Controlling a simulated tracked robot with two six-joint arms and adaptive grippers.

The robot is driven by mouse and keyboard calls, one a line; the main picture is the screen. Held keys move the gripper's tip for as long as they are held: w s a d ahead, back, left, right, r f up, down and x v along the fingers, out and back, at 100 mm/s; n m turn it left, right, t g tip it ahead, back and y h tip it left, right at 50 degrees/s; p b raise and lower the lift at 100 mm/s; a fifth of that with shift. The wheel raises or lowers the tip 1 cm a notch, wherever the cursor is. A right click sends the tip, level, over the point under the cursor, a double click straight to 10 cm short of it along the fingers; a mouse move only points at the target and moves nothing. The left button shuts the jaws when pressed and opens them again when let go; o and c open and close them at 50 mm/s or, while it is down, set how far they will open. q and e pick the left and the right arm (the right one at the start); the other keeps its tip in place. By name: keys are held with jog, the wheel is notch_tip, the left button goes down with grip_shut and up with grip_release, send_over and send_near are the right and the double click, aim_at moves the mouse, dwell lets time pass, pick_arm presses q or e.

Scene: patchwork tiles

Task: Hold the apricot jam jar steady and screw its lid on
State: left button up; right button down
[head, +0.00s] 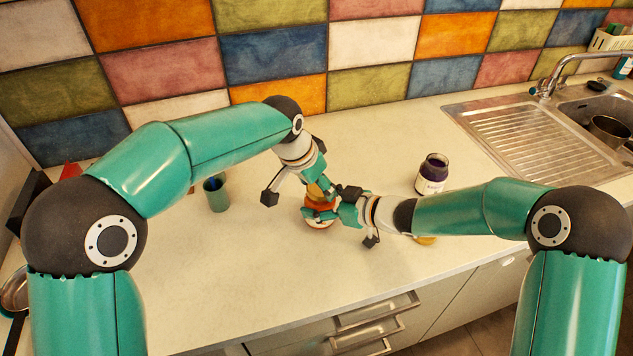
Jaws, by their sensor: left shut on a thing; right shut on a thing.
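The apricot jam jar (319,223), orange with a pale label, stands upright on the counter near the middle. My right gripper (322,212) reaches in from the right and is shut on the jar's side, hiding much of it. My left gripper (318,186) comes down from above and is shut on a small yellowish piece at the jar's top, which looks like the lid (315,193). The fingers cover most of it, so I cannot tell whether the lid touches the rim or sits level.
A dark purple jar (432,173) stands to the right, behind my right arm. A green cup (216,194) holding something blue stands to the left. A yellow thing (426,241) is mostly hidden under my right arm. The sink (545,125) is at the far right. The front counter is clear.

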pick_arm(q)
jog(key=m, duration=0.1)
jog(key=m+g, duration=0.1)
jog(key=m, duration=0.1)
jog(key=shift+w+a+h, duration=0.15)
jog(key=shift+w+h, duration=0.05)
jog(key=shift+h, duration=0.2)
jog(key=m, duration=0.1)
jog(key=m+g, duration=0.1)
jog(key=m, duration=0.1)
jog(key=shift+w+f+m+h, duration=0.1)
jog(key=shift+w+m+h, duration=0.1)
jog(key=shift+m+h, duration=0.1)
jog(key=m, duration=0.2)
jog(key=m+g, duration=0.1)
jog(key=shift+w+m+g, duration=0.2)
jog(key=shift+m+g, duration=0.1)
jog(key=shift+m, duration=0.1)
jog(key=shift+a+m+g, duration=0.1)
jog(key=shift+m+g, duration=0.4)
jog(key=shift+m, duration=0.7)
jog(key=o, duration=0.7)
